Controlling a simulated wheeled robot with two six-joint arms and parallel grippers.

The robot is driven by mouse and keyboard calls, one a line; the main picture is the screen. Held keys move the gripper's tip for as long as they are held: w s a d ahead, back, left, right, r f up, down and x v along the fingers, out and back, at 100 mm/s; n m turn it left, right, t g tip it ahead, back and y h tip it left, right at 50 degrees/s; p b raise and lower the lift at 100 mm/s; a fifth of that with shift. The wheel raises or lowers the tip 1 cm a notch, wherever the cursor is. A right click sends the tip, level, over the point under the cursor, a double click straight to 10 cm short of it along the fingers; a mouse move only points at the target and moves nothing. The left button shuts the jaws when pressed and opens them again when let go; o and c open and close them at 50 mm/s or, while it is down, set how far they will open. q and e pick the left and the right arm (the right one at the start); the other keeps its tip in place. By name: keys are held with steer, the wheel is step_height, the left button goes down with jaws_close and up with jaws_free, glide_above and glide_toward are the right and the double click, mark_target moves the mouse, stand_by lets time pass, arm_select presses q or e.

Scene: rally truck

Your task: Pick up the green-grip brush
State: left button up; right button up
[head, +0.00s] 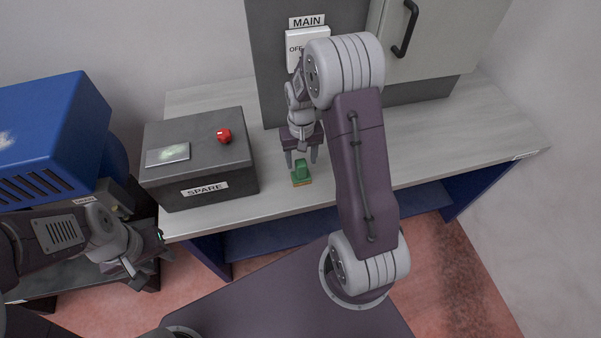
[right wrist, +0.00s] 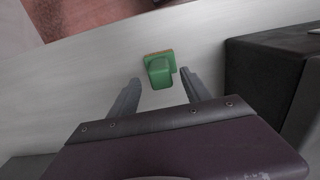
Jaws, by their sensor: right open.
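The green-grip brush (head: 301,173) lies on the light worktop near its front edge, just right of the grey SPARE box. In the right wrist view the brush (right wrist: 160,70) shows its green grip and a thin brown edge. My right gripper (head: 302,160) is open above and slightly behind the brush.
The SPARE box (head: 212,188) with a red button stands left of the brush. A grey cabinet with a MAIN switch (head: 306,50) stands behind. A blue machine (head: 50,130) is at the far left. The worktop (head: 450,150) is clear on the right.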

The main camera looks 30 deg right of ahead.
mark_target(301, 169)
step_height(301, 169, down, 5)
steer(key=shift+r+p, duration=0.15)
steer(key=shift+p, duration=0.25)
steer(key=shift+a+f, duration=0.1)
steer(key=shift+f, duration=0.25)
jaws_close()
steer(key=shift+r, duration=0.1)
step_height(301, 169, up, 4)
steer(key=shift+f+b, duration=0.1)
steer(key=shift+b, duration=0.25)
steer(key=s+a+r, duration=0.2)
steer(key=s+r, duration=0.1)
steer(key=s, duration=0.2)
steer(key=s+a+r+b, duration=0.1)
steer(key=s+a+r, duration=0.1)
steer(key=s+r, duration=0.2)
steer(key=shift+s+a, duration=0.4)
steer(key=shift+s, duration=0.45)
